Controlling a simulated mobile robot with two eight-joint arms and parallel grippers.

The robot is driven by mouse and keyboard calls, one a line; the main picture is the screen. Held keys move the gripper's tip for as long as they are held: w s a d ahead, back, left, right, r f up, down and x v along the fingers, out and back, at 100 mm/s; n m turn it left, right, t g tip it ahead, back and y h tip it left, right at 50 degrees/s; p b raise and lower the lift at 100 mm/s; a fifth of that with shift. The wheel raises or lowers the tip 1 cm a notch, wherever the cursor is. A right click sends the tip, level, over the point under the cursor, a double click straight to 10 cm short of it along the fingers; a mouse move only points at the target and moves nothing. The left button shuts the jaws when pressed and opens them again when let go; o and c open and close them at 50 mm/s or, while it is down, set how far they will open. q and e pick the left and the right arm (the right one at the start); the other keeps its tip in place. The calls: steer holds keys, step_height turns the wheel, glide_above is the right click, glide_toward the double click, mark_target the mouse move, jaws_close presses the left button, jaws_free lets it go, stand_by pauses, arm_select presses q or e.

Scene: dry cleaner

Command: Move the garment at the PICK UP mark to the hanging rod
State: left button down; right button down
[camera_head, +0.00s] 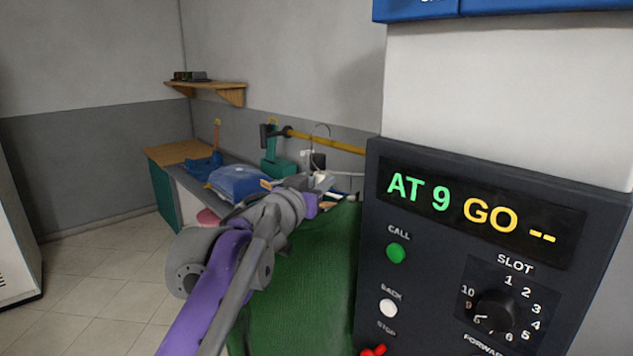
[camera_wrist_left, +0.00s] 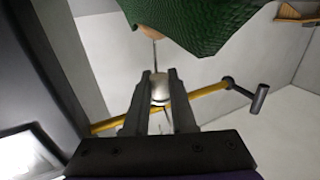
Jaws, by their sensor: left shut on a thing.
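The green garment (camera_head: 300,285) hangs below and beyond my left arm, partly hidden by the arm and the control panel. My left gripper (camera_head: 318,184) is shut on the garment's hanger, at a pale rounded piece (camera_wrist_left: 160,88) between the fingers in the left wrist view (camera_wrist_left: 160,78). The thin hanger hook (camera_head: 321,130) rises above the gripper. In the head view it overlaps the yellow hanging rod (camera_head: 345,147); I cannot tell whether it touches it. The rod also crosses behind the fingers in the wrist view (camera_wrist_left: 208,91). My right gripper and the PICK UP mark are not in view.
A dark control panel (camera_head: 430,245) stands close on the right, reading "AT 9 GO --". Behind the arm, a counter (camera_head: 180,150) carries a folded blue bundle (camera_head: 240,182). A wooden shelf (camera_head: 210,86) is above. Tiled floor (camera_head: 95,285) at left is clear.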

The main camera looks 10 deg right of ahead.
mark_target(335, 203)
arm_select(q)
steer(key=shift+w+d+p, duration=0.4)
steer(key=shift+w+d, duration=0.2)
steer(key=shift+d, duration=0.35)
steer(key=shift+w+d+p, duration=0.4)
steer(key=shift+w+d, duration=0.15)
steer(key=shift+d, duration=0.35)
steer(key=shift+f+b, duration=0.9)
steer(key=shift+f, duration=0.7)
steer(key=shift+f, duration=0.2)
steer(key=c, duration=0.7)
jaws_free()
steer(key=shift+o, duration=0.2)
steer(key=shift+a, duration=0.1)
